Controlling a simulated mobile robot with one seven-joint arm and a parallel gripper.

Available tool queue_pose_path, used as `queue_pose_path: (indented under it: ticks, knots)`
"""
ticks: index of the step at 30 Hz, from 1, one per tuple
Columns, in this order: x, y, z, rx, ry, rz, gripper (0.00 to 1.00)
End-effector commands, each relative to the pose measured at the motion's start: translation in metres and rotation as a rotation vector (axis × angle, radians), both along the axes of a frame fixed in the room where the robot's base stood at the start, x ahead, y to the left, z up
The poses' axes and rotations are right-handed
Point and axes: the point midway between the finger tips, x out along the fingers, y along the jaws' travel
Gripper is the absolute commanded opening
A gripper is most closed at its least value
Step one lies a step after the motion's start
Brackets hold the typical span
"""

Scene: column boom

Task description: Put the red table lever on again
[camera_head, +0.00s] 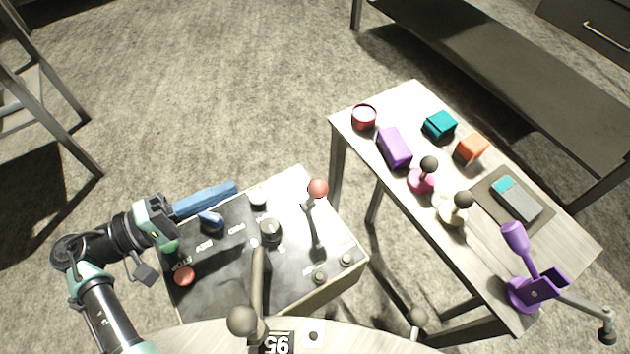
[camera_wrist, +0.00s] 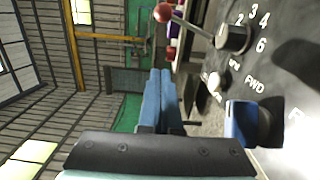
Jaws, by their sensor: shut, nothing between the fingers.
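The lever with a red ball knob (camera_head: 318,188) stands on the right part of the control panel (camera_head: 215,285), its metal rod running down to the panel top. Its red knob also shows at the top of the wrist view (camera_wrist: 163,12). Which of its positions it is in, I cannot tell. My gripper (camera_head: 232,187) has long blue fingers, shut together and empty. It is at the panel's far left edge, left of the red knob and apart from it. The fingers also show in the wrist view (camera_wrist: 158,80).
The panel carries a blue-capped switch (camera_head: 211,220), a black dial (camera_head: 270,231), a red button (camera_head: 184,275) and a larger grey-knobbed lever (camera_head: 243,320). A side table (camera_head: 410,95) at right holds several coloured objects. Open carpet lies beyond the panel.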

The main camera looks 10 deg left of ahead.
Motion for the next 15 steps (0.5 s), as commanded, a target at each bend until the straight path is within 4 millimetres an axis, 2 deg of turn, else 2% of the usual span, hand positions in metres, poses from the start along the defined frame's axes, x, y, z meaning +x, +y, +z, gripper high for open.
queue_pose_path:
  ticks: [5, 15]
  knots:
    - [0.004, -0.003, -0.001, 0.004, 0.003, 0.001, 0.00]
    - [0.048, -0.054, -0.001, 0.003, 0.003, -0.001, 0.00]
